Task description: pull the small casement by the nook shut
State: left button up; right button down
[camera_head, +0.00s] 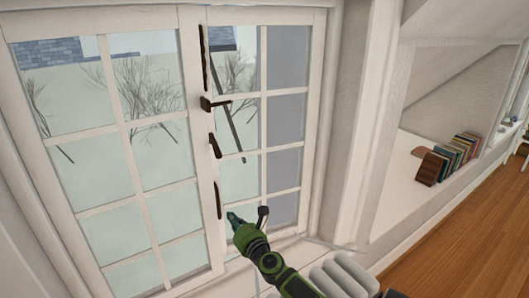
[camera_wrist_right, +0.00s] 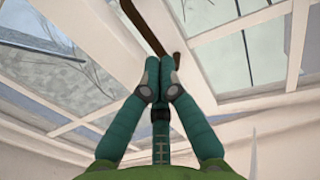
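The white-framed window has a left leaf (camera_head: 122,130) and a narrower right leaf (camera_head: 263,110), each divided into several panes. I cannot tell from these views how far either stands open. A dark brown latch handle (camera_head: 212,103) sits at the meeting edge, with dark strips above and below it. My right gripper (camera_head: 232,217) is low in front of the right leaf, near the meeting edge. In the right wrist view its teal fingers (camera_wrist_right: 162,62) are together at the tips, just below a dark brown bar (camera_wrist_right: 150,28); contact is unclear. My left gripper is not in view.
A grey ribbed radiator (camera_head: 345,275) stands below the window at the right of my arm. A nook (camera_head: 400,165) on the right holds a row of books (camera_head: 455,155). Wooden floor (camera_head: 470,235) lies free at the lower right.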

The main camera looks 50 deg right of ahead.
jog(key=shift+s+a, duration=0.1)
jog(key=shift+s, duration=1.7)
jog(key=c, duration=1.3)
grip_release()
jog(key=v, duration=0.7)
